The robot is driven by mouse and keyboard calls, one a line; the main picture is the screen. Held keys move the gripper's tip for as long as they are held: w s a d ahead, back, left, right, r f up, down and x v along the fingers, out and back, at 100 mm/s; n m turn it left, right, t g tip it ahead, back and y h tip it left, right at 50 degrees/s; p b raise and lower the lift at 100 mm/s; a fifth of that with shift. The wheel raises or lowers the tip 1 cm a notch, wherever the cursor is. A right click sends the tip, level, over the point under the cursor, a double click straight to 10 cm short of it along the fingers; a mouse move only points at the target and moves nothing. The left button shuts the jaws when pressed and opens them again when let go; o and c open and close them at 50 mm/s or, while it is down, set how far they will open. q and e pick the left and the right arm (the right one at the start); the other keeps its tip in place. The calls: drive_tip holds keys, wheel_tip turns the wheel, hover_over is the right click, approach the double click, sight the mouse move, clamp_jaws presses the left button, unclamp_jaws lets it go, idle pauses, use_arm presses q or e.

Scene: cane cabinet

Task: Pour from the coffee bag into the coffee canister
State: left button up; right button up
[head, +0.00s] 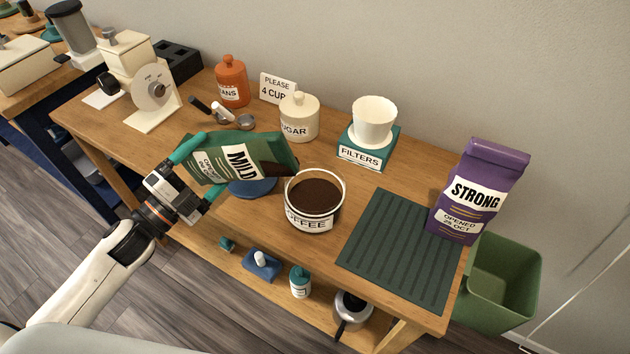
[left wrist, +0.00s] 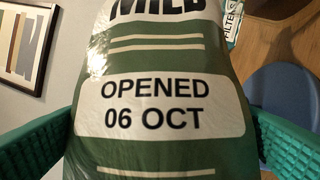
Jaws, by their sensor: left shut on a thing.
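My left gripper (head: 202,172) is shut on the green coffee bag labelled MILD (head: 240,153), one teal finger on each side of it. The bag is tipped over, with its dark open end to the right, just above the left back rim of the coffee canister (head: 312,222). The clear canister stands upright on the table and holds dark brown coffee. In the left wrist view the bag (left wrist: 155,155) fills the middle between the fingers and reads OPENED 06 OCT. I cannot see a falling stream clearly. My right gripper is not in view.
A purple bag labelled STRONG (head: 478,190) stands upright at the right, by a dark ribbed mat (head: 395,255). A sugar jar (head: 299,118), a filters box (head: 367,150) and an orange beans jar (head: 231,82) stand behind. A blue disc (head: 252,188) lies under the bag. A green bin (head: 505,285) stands right.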

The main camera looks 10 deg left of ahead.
sight(217, 143)
use_arm(q)
drive_tip(key=shift+d+r+m+g+p, duration=0.2)
drive_tip(key=shift+d+r+m+p, duration=0.2)
drive_tip(key=shift+r+p, duration=0.45)
drive_tip(key=shift+d+r+m+g+p, duration=0.25)
drive_tip(key=shift+r+m+p, duration=0.25)
drive_tip(key=shift+p, duration=0.55)
drive_tip(key=shift+d+r+m+g+p, duration=0.2)
drive_tip(key=shift+r+m+g+p, duration=0.2)
drive_tip(key=shift+m+p, duration=0.7)
drive_tip(key=shift+d+r+m+g+y+p, duration=0.2)
drive_tip(key=shift+r+p, duration=0.45)
drive_tip(key=shift+p, duration=0.6)
drive_tip(key=shift+d+r+m+g+y+p, duration=0.25)
drive_tip(key=shift+r+p, duration=0.35)
drive_tip(key=shift+p, duration=0.6)
drive_tip(key=shift+d+r+m+p, duration=0.25)
drive_tip(key=shift+r+m+p, duration=0.3)
drive_tip(key=shift+p, duration=0.7)
drive_tip(key=shift+f, duration=0.1)
